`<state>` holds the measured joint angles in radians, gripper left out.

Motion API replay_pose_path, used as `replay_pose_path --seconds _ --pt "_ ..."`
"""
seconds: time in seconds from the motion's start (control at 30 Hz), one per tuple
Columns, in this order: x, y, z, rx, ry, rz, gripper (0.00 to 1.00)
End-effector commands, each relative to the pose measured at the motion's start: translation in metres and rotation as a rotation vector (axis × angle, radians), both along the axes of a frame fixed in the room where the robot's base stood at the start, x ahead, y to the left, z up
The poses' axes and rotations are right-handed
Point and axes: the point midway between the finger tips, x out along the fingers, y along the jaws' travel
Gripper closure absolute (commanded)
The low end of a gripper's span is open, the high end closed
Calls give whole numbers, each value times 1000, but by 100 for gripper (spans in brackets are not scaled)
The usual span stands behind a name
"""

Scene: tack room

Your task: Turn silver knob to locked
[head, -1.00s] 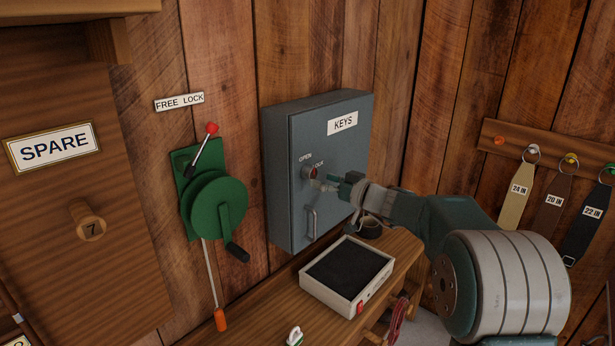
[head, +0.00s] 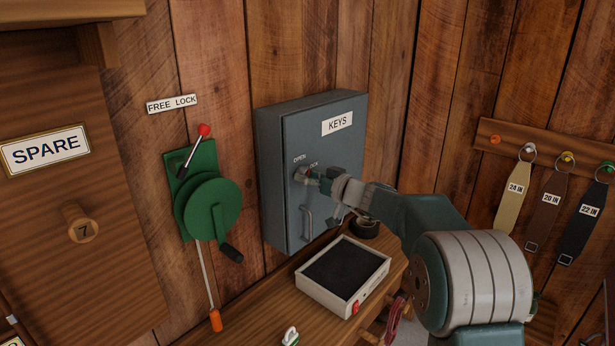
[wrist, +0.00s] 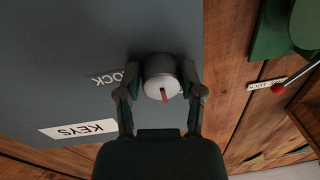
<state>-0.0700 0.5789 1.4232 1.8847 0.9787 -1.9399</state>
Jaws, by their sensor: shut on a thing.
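The silver knob (wrist: 158,70) is on the front of the grey key cabinet (head: 352,150). It has a pale round face with a red mark. In the wrist view, which shows the cabinet upside down, the mark points down, toward my gripper's palm. My gripper (wrist: 160,88) is shut on the knob, one finger on each side. In the head view my gripper (head: 306,175) covers most of the knob. The word OPEN (head: 299,159) is printed above left of the knob. The LOCK label (wrist: 128,76) is partly hidden by a finger.
A cabinet handle (head: 307,224) is just below the knob. A tray with a dark inset (head: 345,272) sits on the wooden bench underneath. A green crank wheel (head: 211,207) with a red-tipped lever is on the wall at left. Strap tags (head: 551,205) hang at right.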

Motion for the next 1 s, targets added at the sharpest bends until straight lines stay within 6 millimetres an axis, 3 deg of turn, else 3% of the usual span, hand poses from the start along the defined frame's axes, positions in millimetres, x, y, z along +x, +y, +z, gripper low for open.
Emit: replay_pose_path --seconds 0.37,1.0 --pt "1 -3 2 71 84 -8 98" --pt "1 -4 2 424 537 -11 98"
